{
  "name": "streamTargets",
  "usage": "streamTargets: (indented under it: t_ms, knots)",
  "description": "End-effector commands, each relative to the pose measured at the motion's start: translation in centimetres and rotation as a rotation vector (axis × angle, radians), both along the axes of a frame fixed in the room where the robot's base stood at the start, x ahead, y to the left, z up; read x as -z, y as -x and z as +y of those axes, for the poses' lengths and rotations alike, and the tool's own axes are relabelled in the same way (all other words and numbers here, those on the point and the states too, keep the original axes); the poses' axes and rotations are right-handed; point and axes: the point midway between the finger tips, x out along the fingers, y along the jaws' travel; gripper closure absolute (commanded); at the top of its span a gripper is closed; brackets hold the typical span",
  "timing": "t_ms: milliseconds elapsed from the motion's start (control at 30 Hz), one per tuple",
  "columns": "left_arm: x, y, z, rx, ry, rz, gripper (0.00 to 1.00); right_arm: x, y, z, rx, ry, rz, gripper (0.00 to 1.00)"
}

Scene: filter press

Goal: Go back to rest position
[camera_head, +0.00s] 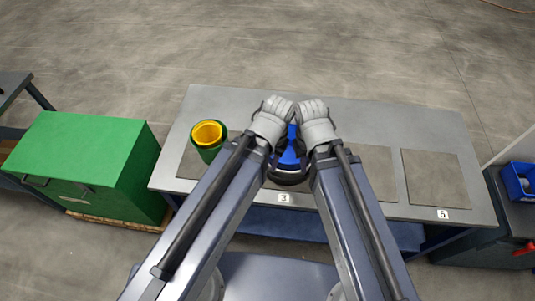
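My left gripper (277,112) and my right gripper (314,113) show side by side near the middle of the head view, over the grey table (365,112). Both have pale grey, glove-like covers and their tips point away from me. Whether their fingers are open or shut is not clear. A blue and black object (289,158) shows between my two forearms, above or on the table. The arms partly hide it, and I cannot tell whether either gripper touches it.
A green container with a yellow one inside (208,136) stands on the table's left part. Dark square mats (435,178) lie on the table, with number labels 3 and 5 at its front edge. A green cabinet (90,150) stands left. A blue bin (519,181) is far right.

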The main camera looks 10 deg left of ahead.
Motion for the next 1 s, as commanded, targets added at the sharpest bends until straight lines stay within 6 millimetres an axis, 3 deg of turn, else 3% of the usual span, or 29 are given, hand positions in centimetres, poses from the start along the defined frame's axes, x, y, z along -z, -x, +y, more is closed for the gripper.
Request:
streamTargets:
  t_ms: [167, 467, 1000]
  knots:
    - [1.4, 0.0, 0.0, -0.001, 0.001, -0.001, 0.62, 1.4, 0.0, 0.0, -0.001, 0.0, 0.0, 0.79]
    - [6.9, 0.0, 0.0, 0.002, 0.0, -0.001, 0.62, 6.9, 0.0, 0.0, -0.004, 0.001, 0.0, 0.79]
    - [6.6, 0.0, 0.0, 0.002, 0.001, 0.0, 0.62, 6.6, 0.0, 0.0, -0.005, 0.001, 0.0, 0.79]
